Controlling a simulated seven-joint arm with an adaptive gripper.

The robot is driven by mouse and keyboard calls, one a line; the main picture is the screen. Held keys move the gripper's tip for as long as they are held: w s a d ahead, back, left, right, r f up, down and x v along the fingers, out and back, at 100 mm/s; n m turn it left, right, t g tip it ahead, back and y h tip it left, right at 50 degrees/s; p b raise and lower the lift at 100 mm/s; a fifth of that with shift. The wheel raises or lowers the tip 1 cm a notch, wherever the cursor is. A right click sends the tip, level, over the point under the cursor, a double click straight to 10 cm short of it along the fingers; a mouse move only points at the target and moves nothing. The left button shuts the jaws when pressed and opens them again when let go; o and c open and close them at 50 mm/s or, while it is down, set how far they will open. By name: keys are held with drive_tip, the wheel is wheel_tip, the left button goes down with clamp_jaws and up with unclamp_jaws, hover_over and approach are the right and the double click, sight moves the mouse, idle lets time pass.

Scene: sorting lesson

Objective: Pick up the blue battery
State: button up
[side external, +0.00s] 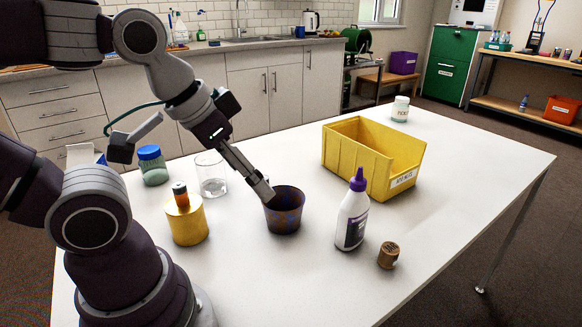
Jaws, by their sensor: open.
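No blue battery can be made out in the side external view. My gripper (264,190) is open and points down to the right, its fingertips at the left rim of a dark blue and brown cup (284,216). I cannot tell whether the tips reach over the rim or stay in front of or behind it. The inside of the cup is mostly hidden, so its contents cannot be seen. A small orange and dark cylinder (181,196) stands on a yellow cylinder (187,224) to the left of the cup.
A yellow bin (345,153) stands behind and right of the cup. A white bottle with purple cap (351,218) and a small brown cylinder (388,256) are to the right. A clear glass (211,178) and a blue-lidded jar (153,169) are left.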

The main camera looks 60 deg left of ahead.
drive_tip(key=shift+c, duration=1.2)
drive_tip(key=w+a+f+n+g+y, duration=0.2)
drive_tip(key=w+a+f+n+y, duration=0.15)
drive_tip(key=w+a+n, duration=0.65)
drive_tip(key=shift+n+g, duration=0.5)
drive_tip(key=shift+n, duration=0.1)
drive_tip(key=w+a+f, duration=0.1)
drive_tip(key=a+f, duration=0.3)
drive_tip(key=f, duration=0.1)
drive_tip(key=w+a+f, duration=0.2)
drive_tip(key=a+f, duration=0.3)
drive_tip(key=f, duration=0.1)
drive_tip(key=w+a+f, duration=0.1)
drive_tip(key=a+f, duration=0.4)
drive_tip(key=shift+w+f, duration=0.25)
drive_tip(key=shift+f, duration=0.05)
clamp_jaws()
